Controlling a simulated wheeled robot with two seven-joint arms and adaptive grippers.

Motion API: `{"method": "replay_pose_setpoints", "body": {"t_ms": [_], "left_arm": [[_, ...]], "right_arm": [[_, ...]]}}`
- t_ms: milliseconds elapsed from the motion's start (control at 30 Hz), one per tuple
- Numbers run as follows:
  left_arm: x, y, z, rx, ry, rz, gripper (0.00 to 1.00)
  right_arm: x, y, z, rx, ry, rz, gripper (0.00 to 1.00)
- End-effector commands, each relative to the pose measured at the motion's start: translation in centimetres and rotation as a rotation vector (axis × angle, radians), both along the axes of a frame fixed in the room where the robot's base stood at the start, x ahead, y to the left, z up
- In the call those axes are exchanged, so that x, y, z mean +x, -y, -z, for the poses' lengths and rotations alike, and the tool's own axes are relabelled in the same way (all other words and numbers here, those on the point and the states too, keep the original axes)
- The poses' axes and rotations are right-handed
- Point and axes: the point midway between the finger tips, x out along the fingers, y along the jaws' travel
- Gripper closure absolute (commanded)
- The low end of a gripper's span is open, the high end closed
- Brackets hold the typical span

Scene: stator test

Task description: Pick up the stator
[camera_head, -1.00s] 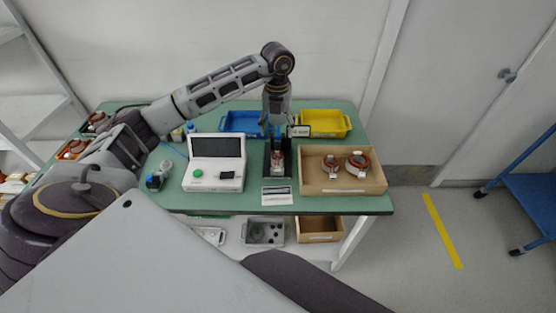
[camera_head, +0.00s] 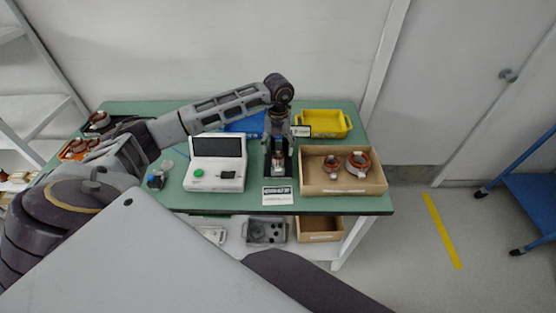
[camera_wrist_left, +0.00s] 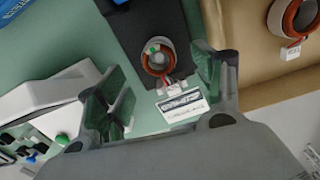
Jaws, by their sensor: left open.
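A stator (camera_wrist_left: 158,58) with a reddish-brown winding, a grey ring and a white tag sits on a black fixture (camera_wrist_left: 130,25). In the head view the stator (camera_head: 278,167) is small and partly hidden by my left gripper (camera_head: 277,147). My left gripper is open and above the fixture. In the left wrist view its two fingers (camera_wrist_left: 160,88) stand apart with green pads, and the stator shows between and slightly beyond them. I cannot tell whether they touch it. My right gripper is not in view.
A wooden tray (camera_head: 342,189) with two more stators is right of the fixture. A white tester (camera_head: 215,184) with a dark screen is to its left. A label card (camera_head: 277,195) lies in front. A blue bin (camera_head: 243,126) and a yellow bin (camera_head: 324,131) stand behind.

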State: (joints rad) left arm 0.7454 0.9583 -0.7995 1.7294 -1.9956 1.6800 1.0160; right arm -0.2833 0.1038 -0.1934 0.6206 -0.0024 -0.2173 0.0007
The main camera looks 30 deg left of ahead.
Motion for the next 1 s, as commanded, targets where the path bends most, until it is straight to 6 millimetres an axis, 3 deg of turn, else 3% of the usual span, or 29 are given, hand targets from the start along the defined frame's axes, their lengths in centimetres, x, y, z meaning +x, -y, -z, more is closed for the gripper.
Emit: {"method": "replay_pose_setpoints", "body": {"t_ms": [300, 533, 1000], "left_arm": [[0.0, 0.0, 0.4, 0.0, 0.001, 0.0, 0.32], [0.0, 0.0, 0.8, 0.0, 0.001, 0.0, 0.32], [0.2, -0.2, 5.2, 0.0, 0.0, 0.0, 0.32]], "right_arm": [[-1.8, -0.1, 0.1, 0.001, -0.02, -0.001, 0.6], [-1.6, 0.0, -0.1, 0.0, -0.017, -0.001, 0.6], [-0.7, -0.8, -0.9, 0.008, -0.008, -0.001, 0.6]]}}
